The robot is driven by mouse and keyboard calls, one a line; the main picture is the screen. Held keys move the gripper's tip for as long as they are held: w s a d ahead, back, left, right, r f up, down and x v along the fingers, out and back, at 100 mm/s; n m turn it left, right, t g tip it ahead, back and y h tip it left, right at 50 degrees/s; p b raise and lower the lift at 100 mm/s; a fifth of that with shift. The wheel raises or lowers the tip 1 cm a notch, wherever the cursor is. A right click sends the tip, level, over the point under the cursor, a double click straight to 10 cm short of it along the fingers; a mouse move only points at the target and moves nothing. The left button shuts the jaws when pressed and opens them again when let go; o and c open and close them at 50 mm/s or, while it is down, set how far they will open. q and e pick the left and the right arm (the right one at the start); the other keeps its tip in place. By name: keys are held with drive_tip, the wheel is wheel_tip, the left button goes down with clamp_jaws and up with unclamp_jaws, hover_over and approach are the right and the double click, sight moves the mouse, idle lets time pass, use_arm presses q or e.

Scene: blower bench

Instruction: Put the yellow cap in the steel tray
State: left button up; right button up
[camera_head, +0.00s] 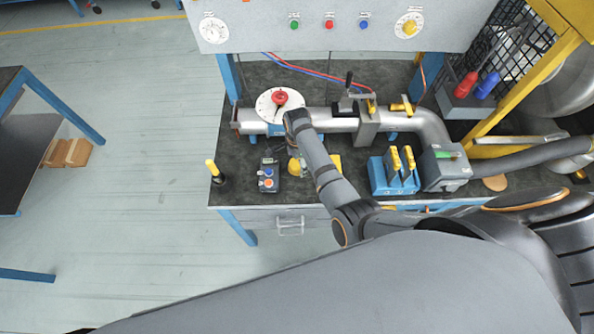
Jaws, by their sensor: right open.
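A small rounded yellow object (294,167), which looks like the yellow cap, sits on the dark bench just left of my right forearm. The forearm partly covers that area. My right gripper (286,146) is open at the end of the arm, close above and behind this object. Its fingers are small and dark against the bench, so I cannot tell whether they touch anything. I cannot make out the steel tray; my arm may hide it. My left gripper is not in view.
A steel pipe (330,120) with a white dial and red knob (280,98) crosses behind. A button box (268,178) and a yellow-handled tool (214,172) stand left. A blue block with yellow levers (393,177) stands right. A yellow piece (336,162) shows beside my forearm.

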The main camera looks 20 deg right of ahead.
drive_tip(key=shift+f, duration=0.15)
drive_tip(key=c, duration=1.1)
drive_tip(key=shift+c, duration=0.2)
